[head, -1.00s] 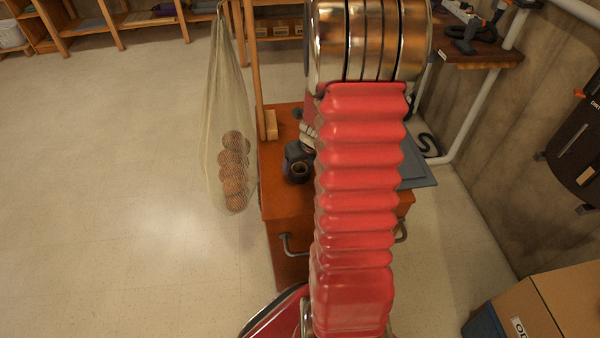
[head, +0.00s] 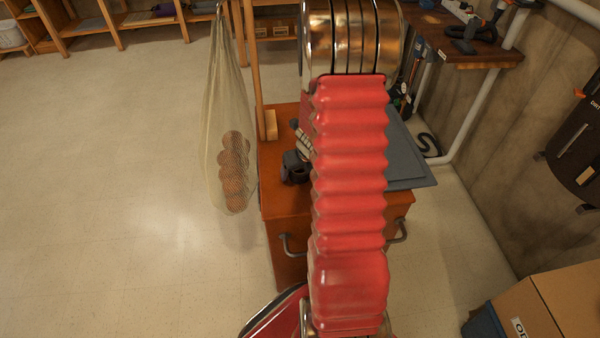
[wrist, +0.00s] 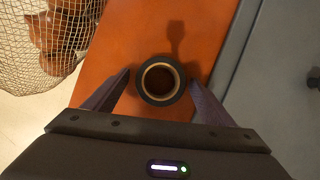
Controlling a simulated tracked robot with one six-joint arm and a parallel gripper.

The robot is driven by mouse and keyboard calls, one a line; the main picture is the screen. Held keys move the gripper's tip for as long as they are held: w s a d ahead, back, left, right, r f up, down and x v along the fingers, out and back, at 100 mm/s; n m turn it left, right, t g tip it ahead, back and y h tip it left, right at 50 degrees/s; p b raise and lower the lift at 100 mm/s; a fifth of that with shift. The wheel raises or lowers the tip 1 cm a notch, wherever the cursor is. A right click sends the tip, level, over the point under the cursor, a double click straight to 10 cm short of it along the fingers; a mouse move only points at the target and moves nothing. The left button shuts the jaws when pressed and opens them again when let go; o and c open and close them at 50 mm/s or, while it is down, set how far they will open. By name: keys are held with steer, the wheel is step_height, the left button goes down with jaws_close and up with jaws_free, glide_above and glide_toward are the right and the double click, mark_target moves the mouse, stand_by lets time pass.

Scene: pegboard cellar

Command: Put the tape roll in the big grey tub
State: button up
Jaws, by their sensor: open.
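The tape roll (wrist: 145,92), a dark ring with a tan inner rim, lies on the orange bench top in the wrist view. My gripper (wrist: 160,80) is open, with one finger on each side of the roll; I cannot tell whether they touch it. In the head view a dark shape (head: 294,168) shows left of my arm; I cannot tell whether it is gripper or roll. A grey, rimmed, flat-looking piece (head: 408,165) lies on the bench's right side, partly behind my arm. It also shows in the wrist view (wrist: 272,90). It may be the big grey tub; its depth is unclear.
A net bag of brown balls (head: 233,170) hangs beside the left edge of the orange bench (head: 285,205). A small wooden block (head: 271,125) stands on the bench. A cardboard box (head: 550,305) is at lower right. Open floor lies to the left.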

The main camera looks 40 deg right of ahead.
steer(key=shift+c, duration=0.4)
steer(key=c, duration=1.2)
steer(key=shift+r, duration=0.1)
step_height(320, 180, up, 10)
stand_by(0.6)
stand_by(0.4)
